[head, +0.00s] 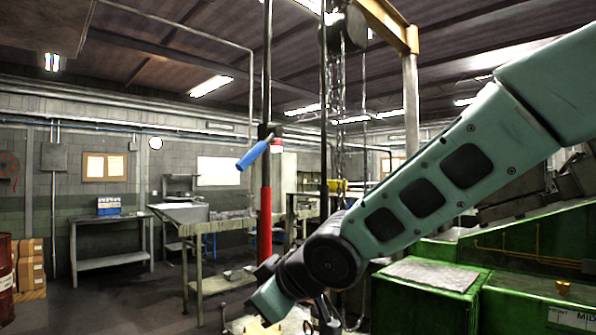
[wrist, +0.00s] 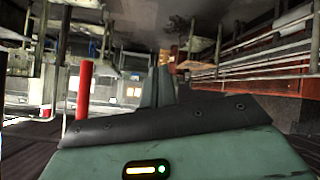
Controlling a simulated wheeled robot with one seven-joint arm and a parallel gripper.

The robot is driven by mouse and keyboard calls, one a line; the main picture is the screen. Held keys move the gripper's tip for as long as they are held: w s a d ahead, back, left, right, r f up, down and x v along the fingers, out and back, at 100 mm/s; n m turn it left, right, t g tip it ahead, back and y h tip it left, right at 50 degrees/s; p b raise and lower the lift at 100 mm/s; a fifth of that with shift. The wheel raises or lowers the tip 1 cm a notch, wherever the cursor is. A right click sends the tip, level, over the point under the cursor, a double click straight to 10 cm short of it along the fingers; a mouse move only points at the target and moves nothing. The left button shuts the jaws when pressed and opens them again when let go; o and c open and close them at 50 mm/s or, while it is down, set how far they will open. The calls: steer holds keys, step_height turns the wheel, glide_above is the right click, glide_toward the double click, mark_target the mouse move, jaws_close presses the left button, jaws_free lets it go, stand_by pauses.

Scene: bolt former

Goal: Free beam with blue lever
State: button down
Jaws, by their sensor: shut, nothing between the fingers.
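The blue lever (head: 252,155) sticks out to the lower left from a dark bracket on a tall vertical pole (head: 267,75), left of the middle in the head view. The pole's lower part is a red sleeve (head: 265,222). A yellow overhead beam (head: 387,22) runs in at the top; I cannot tell whether it is the task's beam. My arm reaches down from the upper right and bends below the lever. In the wrist view my gripper (wrist: 165,88) is shut and empty, apart from the lever. The lever is not clearly visible there.
A red post (wrist: 84,90) shows left of my gripper in the wrist view. A green machine (head: 425,300) fills the lower right in the head view. A metal workbench (head: 222,283) stands left of the pole. Chains (head: 340,120) hang behind the pole. Open floor lies at left.

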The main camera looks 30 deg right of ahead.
mark_target(244, 161)
steer(key=w+d+r+n+t+y+p, duration=0.1)
steer(key=w+d+r+t, duration=0.2)
steer(key=r, duration=0.4)
steer(key=w+d+r+n+t+y+p, duration=0.15)
steer(key=d+r, duration=0.25)
steer(key=r, duration=0.4)
steer(key=w+d+r+n+t+p, duration=0.1)
steer(key=w+d+r+t, duration=0.25)
steer(key=r, duration=0.35)
steer(key=w+a+g+p, duration=0.1)
steer(key=w+a+p, duration=0.15)
steer(key=w, duration=0.75)
steer(key=a+r+p, duration=0.1)
steer(key=a+r, duration=0.1)
steer(key=s+a+r+p, duration=0.1)
steer(key=r, duration=0.1)
steer(key=a+r+p, duration=0.1)
steer(key=a, duration=0.1)
steer(key=shift+s+a+r, duration=0.3)
steer(key=shift+a+r, duration=0.05)
steer(key=shift+r, duration=0.05)
step_height(244, 161, up, 6)
steer(key=p, duration=0.5)
steer(key=b+v, duration=0.5)
steer(key=v, duration=0.5)
steer(key=shift+a+f, duration=0.2)
